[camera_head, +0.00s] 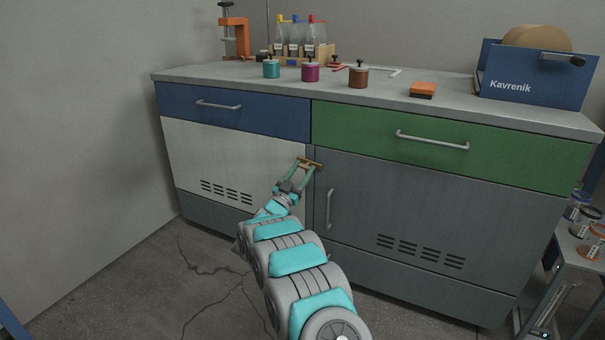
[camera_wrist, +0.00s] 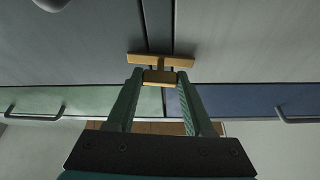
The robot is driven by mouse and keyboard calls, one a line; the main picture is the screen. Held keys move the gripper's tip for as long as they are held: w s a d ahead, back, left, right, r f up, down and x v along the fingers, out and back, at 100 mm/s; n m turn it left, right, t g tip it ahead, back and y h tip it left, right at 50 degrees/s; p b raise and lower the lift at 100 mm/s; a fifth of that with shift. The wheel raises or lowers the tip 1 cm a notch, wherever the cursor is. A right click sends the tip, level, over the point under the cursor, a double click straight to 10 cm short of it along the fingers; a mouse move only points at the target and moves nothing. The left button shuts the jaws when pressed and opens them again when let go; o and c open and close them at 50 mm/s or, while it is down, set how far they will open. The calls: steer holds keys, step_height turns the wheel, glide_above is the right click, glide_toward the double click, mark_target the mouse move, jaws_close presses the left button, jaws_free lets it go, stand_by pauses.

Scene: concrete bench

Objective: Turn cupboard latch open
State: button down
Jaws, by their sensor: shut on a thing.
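The cupboard latch (camera_head: 309,163) is a small tan wooden piece at the top of the seam between the white door (camera_head: 232,160) and the grey door (camera_head: 400,205). In the wrist view the latch bar (camera_wrist: 161,60) lies crosswise over the dark strip between the doors, spanning it. My gripper (camera_head: 304,169) reaches up to it from below. In the wrist view my gripper (camera_wrist: 159,77) has its green fingers on either side of the latch's small tan block, shut on it. Both doors look closed.
A blue drawer (camera_head: 235,111) and a green drawer (camera_head: 430,140) sit above the doors. The grey door's handle (camera_head: 329,209) is close to the right of my arm. Pots, bottles and a blue Kavrenik box (camera_head: 530,88) stand on the bench top. Floor in front is clear.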

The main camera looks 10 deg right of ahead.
steer(key=m+g+b, duration=0.1)
steer(key=m+g, duration=0.1)
steer(key=m, duration=0.3)
steer(key=m+g+h+b, duration=0.1)
steer(key=m+g+b, duration=0.1)
steer(key=m, duration=0.4)
steer(key=m+g+b, duration=0.1)
steer(key=m+g, duration=0.2)
steer(key=m, duration=0.3)
steer(key=shift+w+a+r+h+b, duration=0.1)
steer(key=shift+a+r+h+b, duration=0.15)
steer(key=shift+h+b, duration=0.15)
steer(key=shift+d+m+g+y, duration=0.1)
steer(key=shift+m+g+y, duration=0.35)
steer(key=shift+m, duration=0.95)
steer(key=shift+c, duration=1.4)
jaws_free()
